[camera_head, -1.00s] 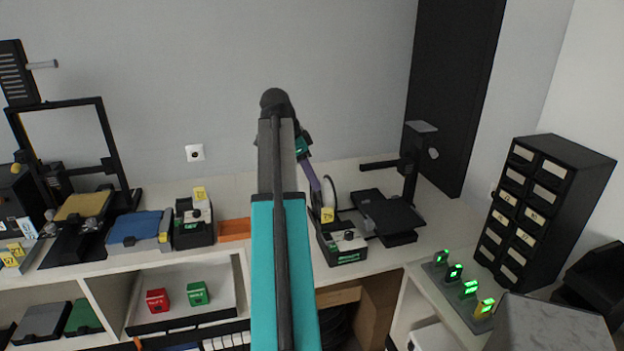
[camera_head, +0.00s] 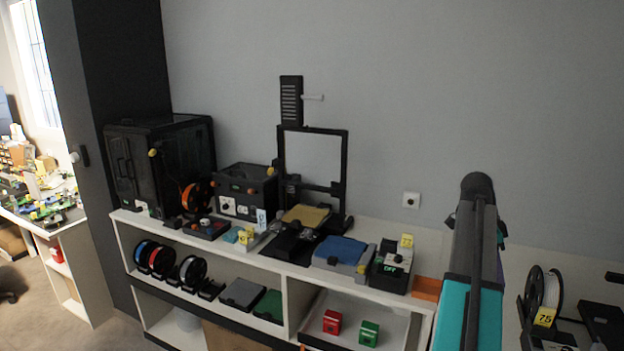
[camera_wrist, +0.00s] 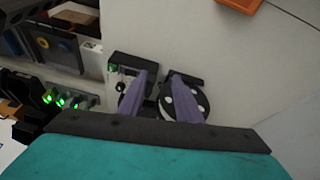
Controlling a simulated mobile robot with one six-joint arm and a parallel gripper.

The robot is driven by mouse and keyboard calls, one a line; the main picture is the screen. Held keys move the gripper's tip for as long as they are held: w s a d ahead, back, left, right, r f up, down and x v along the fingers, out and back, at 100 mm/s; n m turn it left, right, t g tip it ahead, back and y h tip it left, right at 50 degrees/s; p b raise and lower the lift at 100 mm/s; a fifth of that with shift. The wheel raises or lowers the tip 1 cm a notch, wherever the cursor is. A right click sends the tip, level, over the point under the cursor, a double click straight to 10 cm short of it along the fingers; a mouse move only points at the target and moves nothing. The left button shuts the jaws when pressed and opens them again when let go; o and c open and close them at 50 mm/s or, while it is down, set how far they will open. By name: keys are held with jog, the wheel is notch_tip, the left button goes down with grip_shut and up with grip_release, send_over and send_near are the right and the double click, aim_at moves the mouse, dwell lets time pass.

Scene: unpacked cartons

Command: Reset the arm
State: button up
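My gripper (camera_wrist: 160,76) shows in the wrist view as two purple fingers with a gap between them. Nothing is held in the gap. Below and beyond the fingers are a small black device (camera_wrist: 124,62) and a dark spool with white spots (camera_wrist: 190,103) on the white counter. In the head view my teal and grey arm stands raised at the right. The gripper itself is hidden behind the arm there.
The counter holds a black enclosed printer (camera_head: 160,160), an open-frame printer (camera_head: 345,165) and a blue-topped scale (camera_head: 340,250). A spool (camera_head: 552,290) stands right of my arm. Red (camera_head: 332,322) and green (camera_head: 369,333) boxes sit on the shelf below.

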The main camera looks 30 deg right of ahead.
jog(key=w+a+f+n+g, duration=0.1)
jog(key=w+a+f+n, duration=0.1)
jog(key=w+a+f, duration=0.4)
jog(key=w+a+f+n+y, duration=0.1)
jog(key=w+a+f+n, duration=0.15)
jog(key=a+f, duration=0.7)
jog(key=w+a+f+n+g, duration=0.1)
jog(key=w+a+f, duration=0.35)
jog(key=f, duration=0.55)
jog(key=s+a+f+n, duration=0.3)
jog(key=a+f+n, duration=0.3)
jog(key=a+f, duration=1.15)
jog(key=s+a+f+n, duration=0.7)
jog(key=s+a+f, duration=0.1)
jog(key=s+a, duration=0.1)
jog(key=s+a+f+n+y, duration=0.1)
jog(key=s+a+f+n, duration=0.7)
jog(key=a, duration=0.4)
jog(key=shift+s+a+y+b, duration=0.3)
jog(key=shift+s+b, duration=0.05)
jog(key=shift+s, duration=0.5)
